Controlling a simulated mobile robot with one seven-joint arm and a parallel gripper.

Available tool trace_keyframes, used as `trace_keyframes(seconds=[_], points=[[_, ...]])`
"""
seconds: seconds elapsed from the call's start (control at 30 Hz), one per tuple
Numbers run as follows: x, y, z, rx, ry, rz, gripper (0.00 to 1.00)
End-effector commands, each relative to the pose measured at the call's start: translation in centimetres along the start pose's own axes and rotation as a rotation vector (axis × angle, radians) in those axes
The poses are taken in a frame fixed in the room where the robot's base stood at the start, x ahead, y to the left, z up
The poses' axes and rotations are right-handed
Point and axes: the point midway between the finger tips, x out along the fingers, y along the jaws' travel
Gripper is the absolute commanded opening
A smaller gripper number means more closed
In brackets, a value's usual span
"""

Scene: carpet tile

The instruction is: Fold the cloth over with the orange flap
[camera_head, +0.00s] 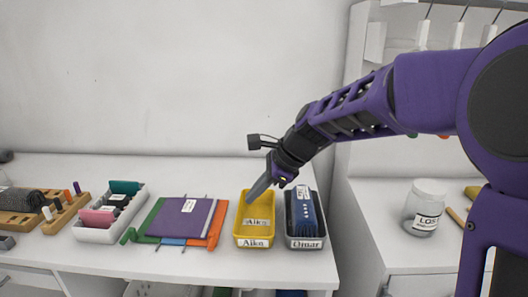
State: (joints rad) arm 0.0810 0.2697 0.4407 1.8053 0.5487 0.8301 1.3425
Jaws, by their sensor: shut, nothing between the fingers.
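A flat purple piece (185,217), apparently the cloth, lies on the white counter with a small white label near its top. An orange flap (215,228) sticks out along its right side. A green flap (147,222) shows at its left and a blue one (173,241) at its front edge. Thin grey rods show at its edges. My gripper (254,194) is shut and empty, pointing down to the left, to the right of the orange flap. Its tip overlaps the yellow tray in the picture; its height above the tray is hard to tell.
The yellow tray (240,232), labelled Aiko, stands right of the cloth. A grey tray (289,232), labelled Omar, holds a dark blue item. A white tray (92,235) and a wooden holder (62,218) stand left. A jar (424,208) stands far right.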

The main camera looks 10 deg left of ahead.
Motion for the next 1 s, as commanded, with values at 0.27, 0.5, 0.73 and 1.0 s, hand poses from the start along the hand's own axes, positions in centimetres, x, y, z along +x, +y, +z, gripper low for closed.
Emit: trace_keyframes(seconds=[0.27, 0.5, 0.73, 1.0], points=[[2.8, 5.7, 0.1, 0.18, -0.078, 0.179, 0.0], [5.7, 6.5, 0.3, 0.186, -0.082, 0.189, 0.0], [9.9, 7.2, 0.8, 0.184, -0.082, 0.188, 0.0], [12.4, 7.5, 1.1, 0.183, -0.081, 0.184, 0.0]])
